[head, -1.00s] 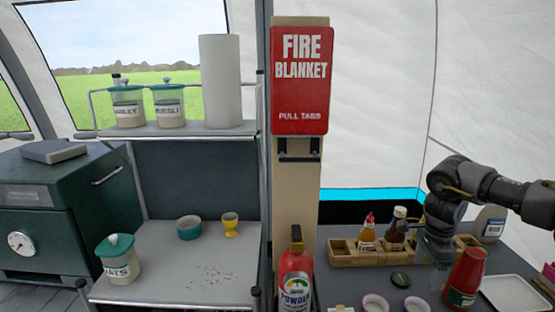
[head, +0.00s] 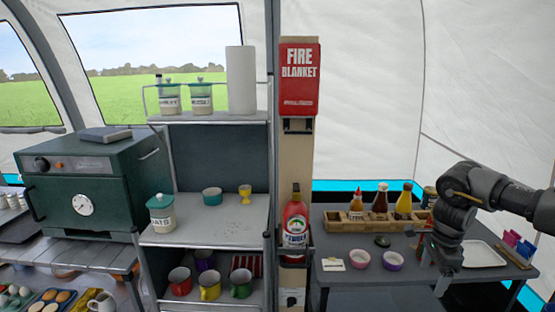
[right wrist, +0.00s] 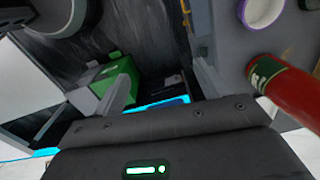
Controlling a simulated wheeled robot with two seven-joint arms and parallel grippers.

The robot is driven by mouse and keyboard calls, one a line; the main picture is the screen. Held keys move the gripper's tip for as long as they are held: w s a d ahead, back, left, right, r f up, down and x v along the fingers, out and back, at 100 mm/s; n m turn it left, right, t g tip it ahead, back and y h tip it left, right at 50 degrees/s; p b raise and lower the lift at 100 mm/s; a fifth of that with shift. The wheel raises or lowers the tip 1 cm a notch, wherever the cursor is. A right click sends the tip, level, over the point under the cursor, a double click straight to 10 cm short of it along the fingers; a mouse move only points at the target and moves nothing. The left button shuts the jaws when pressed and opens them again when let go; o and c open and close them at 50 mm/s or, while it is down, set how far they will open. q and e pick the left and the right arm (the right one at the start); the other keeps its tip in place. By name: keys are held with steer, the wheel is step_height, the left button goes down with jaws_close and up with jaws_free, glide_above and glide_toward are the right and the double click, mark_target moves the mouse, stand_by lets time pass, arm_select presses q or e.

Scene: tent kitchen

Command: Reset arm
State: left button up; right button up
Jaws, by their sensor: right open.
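My right arm comes in from the right in the head view, above the right table. My right gripper (head: 441,278) points down near the table's front edge and is open with nothing in it. A red bottle with a green label (right wrist: 286,88) lies across the right side of the right wrist view, apart from the gripper. In the head view only a red sliver shows, mostly hidden behind the gripper. My left gripper is not in view.
The table holds a wooden rack (head: 346,223) with sauce bottles, small bowls (head: 392,260) and a white tray (head: 482,253). A fire extinguisher (head: 295,222) stands by the post. Shelves (head: 205,228) with jars and mugs and a green oven (head: 85,190) are to the left.

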steer(key=w+a+f+m+t+y, duration=0.1)
steer(key=w+a+f+m+y, duration=0.3)
steer(key=a+f, duration=0.6)
steer(key=a+f+m+y, duration=0.2)
steer(key=a+f+m, duration=0.3)
steer(key=a+f, duration=0.45)
steer(key=s+a+f+m+t+y, duration=0.1)
steer(key=s+a+f+m+t, duration=0.2)
steer(key=f+m, duration=0.55)
steer(key=s+a+f+m+y, duration=0.1)
steer(key=s+a+f+m, duration=0.25)
steer(key=f+m, duration=0.45)
steer(key=s+d+f+m+h, duration=0.2)
steer(key=s+d+f+m, duration=0.1)
steer(key=s+f+m, duration=0.5)
steer(key=s+d+f+m+h, duration=0.25)
steer(key=s+f+m, duration=0.35)
steer(key=s+f, duration=0.5)
steer(key=s+d+f+m+g+h, duration=0.1)
steer(key=s+d+f+m, duration=0.1)
steer(key=s, duration=0.8)
steer(key=s+d+f+m+g+h, duration=0.1)
steer(key=s+d+f+m, duration=0.2)
steer(key=s, duration=0.7)
steer(key=s+d+f+m+g+h, duration=0.1)
steer(key=s+d+m, duration=0.3)
steer(key=s, duration=0.6)
steer(key=shift+s+f+m+h, duration=0.35)
steer(key=shift+f+m+h, duration=0.1)
steer(key=shift+f+m, duration=0.35)
